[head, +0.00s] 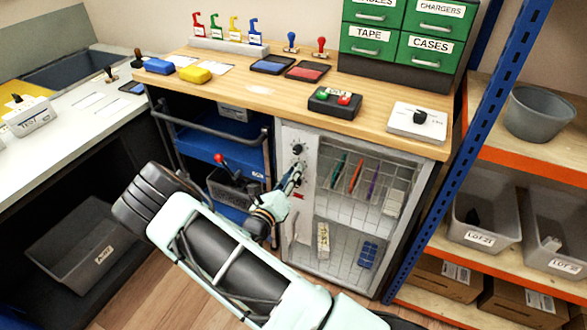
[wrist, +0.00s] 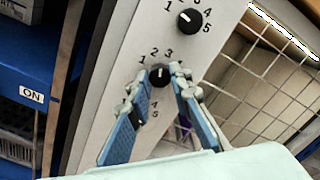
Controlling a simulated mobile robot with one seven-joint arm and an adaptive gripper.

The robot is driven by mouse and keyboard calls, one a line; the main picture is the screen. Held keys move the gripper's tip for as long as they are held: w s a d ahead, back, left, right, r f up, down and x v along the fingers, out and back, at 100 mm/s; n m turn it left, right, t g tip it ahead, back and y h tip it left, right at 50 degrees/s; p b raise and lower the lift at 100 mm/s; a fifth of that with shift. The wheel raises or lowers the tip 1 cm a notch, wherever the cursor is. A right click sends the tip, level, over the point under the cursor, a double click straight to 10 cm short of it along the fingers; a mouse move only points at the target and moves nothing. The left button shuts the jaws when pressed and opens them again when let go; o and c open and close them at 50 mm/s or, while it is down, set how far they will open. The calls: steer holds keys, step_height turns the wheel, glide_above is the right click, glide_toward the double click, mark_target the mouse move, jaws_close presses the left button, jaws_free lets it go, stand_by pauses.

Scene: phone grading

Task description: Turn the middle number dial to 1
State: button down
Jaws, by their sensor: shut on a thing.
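The middle number dial (wrist: 159,80) is a round black knob on a pale grey panel (wrist: 105,85), with 1, 2 and 3 visible around its upper side. Its pale mark seems to point upward, near 2 and 3; the exact setting is hard to read. My gripper (wrist: 160,75) has its two blue-grey fingers on either side of this knob, shut on it. In the head view my gripper (head: 296,172) reaches the cabinet's dial panel and covers part of it. The right finger hides the middle dial's higher numbers.
The upper dial (wrist: 190,20) is close above. A lower dial is mostly hidden behind my left finger; 4 and 5 show beside it. A wire-mesh rack (head: 352,182) is right of the panel. A blue shelving post (head: 480,140) stands farther right.

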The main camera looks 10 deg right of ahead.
steer(key=n+p, duration=0.4)
steer(key=n, duration=0.7)
steer(key=shift+n+y, duration=0.3)
stand_by(0.4)
steer(key=c, duration=1.7)
jaws_free()
steer(key=shift+c, duration=0.2)
steer(key=v, duration=1.2)
steer(key=shift+d, duration=0.1)
